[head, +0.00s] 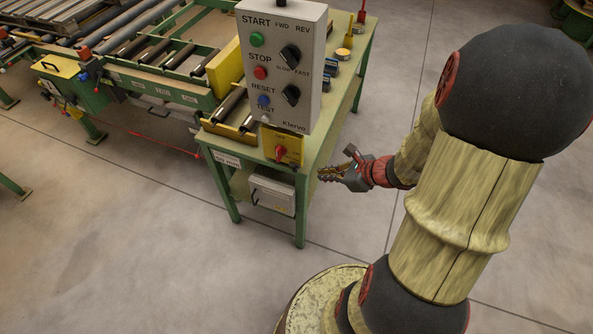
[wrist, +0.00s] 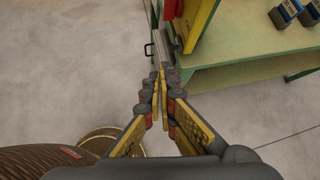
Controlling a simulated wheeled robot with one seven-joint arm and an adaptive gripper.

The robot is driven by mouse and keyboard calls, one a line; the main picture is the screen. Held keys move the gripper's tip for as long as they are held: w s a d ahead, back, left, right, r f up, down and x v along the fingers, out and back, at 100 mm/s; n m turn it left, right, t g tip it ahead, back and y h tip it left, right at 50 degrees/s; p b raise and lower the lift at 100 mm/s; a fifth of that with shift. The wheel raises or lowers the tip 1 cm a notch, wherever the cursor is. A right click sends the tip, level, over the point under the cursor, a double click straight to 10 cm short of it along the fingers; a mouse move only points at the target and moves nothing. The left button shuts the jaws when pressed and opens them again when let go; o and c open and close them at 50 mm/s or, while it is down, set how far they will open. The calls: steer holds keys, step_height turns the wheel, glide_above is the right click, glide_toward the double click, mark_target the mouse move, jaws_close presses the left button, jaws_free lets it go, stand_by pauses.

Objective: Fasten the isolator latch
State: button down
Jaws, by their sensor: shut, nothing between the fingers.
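In the wrist view a yellow panel with a red edge (wrist: 200,22), likely the isolator, stands beyond the fingers at the top. My gripper (head: 321,174) is just right of the table's front corner, apart from the isolator and slightly lower in the picture. In the wrist view my gripper (wrist: 161,72) is shut and empty, its fingertips together.
A grey control box (head: 275,108) with buttons and knobs stands on the green table (head: 326,130). A grey cabinet (head: 272,192) with a black handle (wrist: 148,50) sits under it. Roller conveyors (head: 150,50) lie behind left. The floor right of the table is open.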

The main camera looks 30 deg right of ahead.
steer(key=shift+w+d+r+m+t+h, duration=0.15)
steer(key=shift+w+d+m+h, duration=0.1)
steer(key=shift+d+m, duration=0.25)
steer(key=shift+w+d+r+m+t+h, duration=0.15)
steer(key=shift+w+d+m, duration=0.1)
steer(key=shift+m, duration=0.45)
steer(key=b+x, duration=0.5)
steer(key=x, duration=0.9)
steer(key=shift+f+b, duration=0.1)
steer(key=shift+b, duration=0.25)
steer(key=shift+a, duration=0.1)
